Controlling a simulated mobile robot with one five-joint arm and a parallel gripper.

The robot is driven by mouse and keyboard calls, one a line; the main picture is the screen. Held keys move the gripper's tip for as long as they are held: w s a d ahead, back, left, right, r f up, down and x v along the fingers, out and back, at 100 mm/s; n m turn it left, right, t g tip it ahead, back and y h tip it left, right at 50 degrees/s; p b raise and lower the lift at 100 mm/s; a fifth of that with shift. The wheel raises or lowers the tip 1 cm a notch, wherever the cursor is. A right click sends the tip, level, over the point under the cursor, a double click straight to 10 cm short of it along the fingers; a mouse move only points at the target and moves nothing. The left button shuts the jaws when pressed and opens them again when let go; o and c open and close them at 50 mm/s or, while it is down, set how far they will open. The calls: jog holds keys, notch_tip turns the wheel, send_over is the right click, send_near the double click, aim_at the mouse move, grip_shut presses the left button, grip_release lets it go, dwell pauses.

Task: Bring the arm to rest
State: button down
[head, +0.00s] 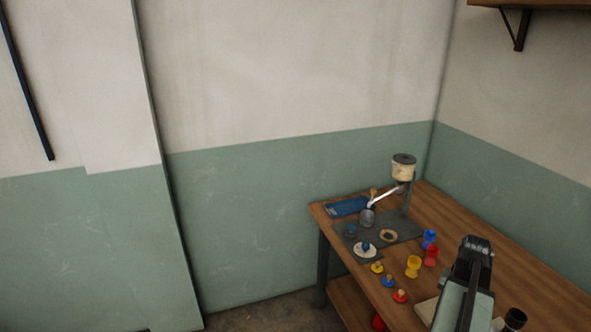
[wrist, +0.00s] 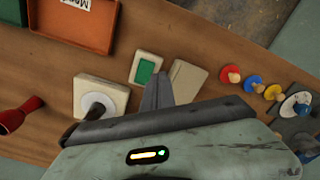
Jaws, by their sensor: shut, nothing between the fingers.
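My gripper (wrist: 157,92) shows in the wrist view with its two grey fingers together and nothing between them. It is over the wooden table (wrist: 205,120), and its fingertips appear between a white block with a green square (wrist: 146,68) and a plain tan block (wrist: 187,78). I cannot tell its height above the table. In the head view my arm (head: 468,290) rises at the lower right in front of the table; the fingers cannot be made out there.
Yellow (head: 413,266), red (head: 431,256) and blue (head: 429,238) goblets stand left of my arm. Small knobbed discs (head: 388,281) lie near the table edge. A canister stand (head: 403,168) is at the back. An orange tray (wrist: 85,22) and red goblet (wrist: 18,116) show in the wrist view.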

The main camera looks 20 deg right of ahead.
jog(key=w+a+n, duration=0.3)
jog(key=w+a, duration=0.6)
jog(key=a, duration=0.3)
jog(key=w+a+n, duration=0.3)
jog(key=w+a, duration=0.6)
jog(key=a, duration=0.2)
jog(key=w+a+n, duration=0.1)
jog(key=a+n, duration=0.4)
jog(key=a, duration=1.9)
jog(key=shift+a, duration=0.4)
jog(key=shift+w, duration=0.1)
jog(key=shift+d, duration=0.1)
